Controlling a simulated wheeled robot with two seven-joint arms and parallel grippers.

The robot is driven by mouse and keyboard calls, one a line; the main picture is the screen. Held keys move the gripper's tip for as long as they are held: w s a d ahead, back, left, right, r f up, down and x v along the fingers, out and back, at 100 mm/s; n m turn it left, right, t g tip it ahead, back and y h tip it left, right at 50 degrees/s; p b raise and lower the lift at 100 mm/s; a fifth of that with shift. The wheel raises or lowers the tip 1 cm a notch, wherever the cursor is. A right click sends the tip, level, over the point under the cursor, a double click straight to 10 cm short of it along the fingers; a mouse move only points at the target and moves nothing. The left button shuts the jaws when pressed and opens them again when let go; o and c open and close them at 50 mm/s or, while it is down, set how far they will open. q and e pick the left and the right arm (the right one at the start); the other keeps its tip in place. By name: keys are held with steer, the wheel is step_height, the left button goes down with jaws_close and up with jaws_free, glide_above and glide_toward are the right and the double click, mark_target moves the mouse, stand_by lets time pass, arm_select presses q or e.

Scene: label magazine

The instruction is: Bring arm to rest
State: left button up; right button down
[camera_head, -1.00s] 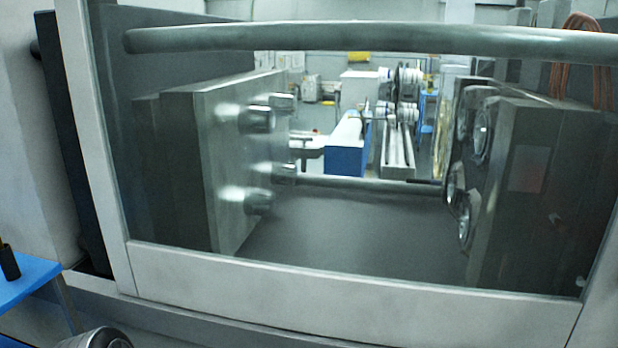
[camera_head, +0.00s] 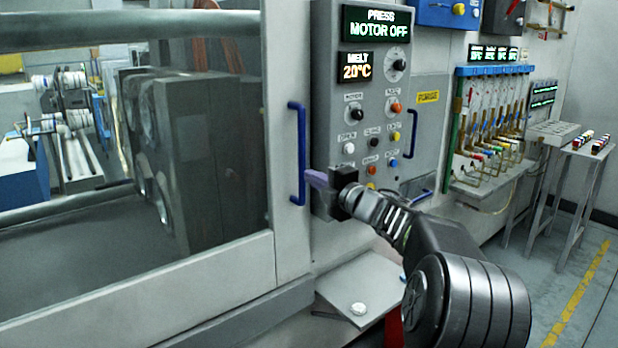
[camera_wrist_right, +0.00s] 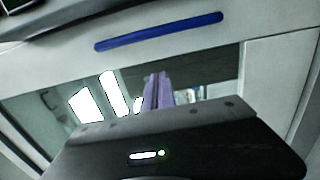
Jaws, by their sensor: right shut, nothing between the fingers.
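My right arm (camera_head: 445,255) reaches up from the lower right in the head view, in front of the machine's control panel. Its gripper (camera_head: 314,177) has purple fingers that are shut and empty, pointing left. They appear just right of the blue vertical door handle (camera_head: 297,155); I cannot tell whether they touch it. In the right wrist view the closed fingers (camera_wrist_right: 157,88) stand before the glass door, with a blue handle (camera_wrist_right: 160,31) beyond them. My left gripper is in neither current view.
The control panel (camera_head: 425,130) with knobs and buttons is behind my right gripper; its display (camera_head: 376,24) reads PRESS MOTOR OFF. A small grey shelf (camera_head: 370,283) juts out below. A rack of coloured valves (camera_head: 490,120) and a grey side table (camera_head: 575,150) stand at the right.

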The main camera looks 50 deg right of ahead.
stand_by(0.5)
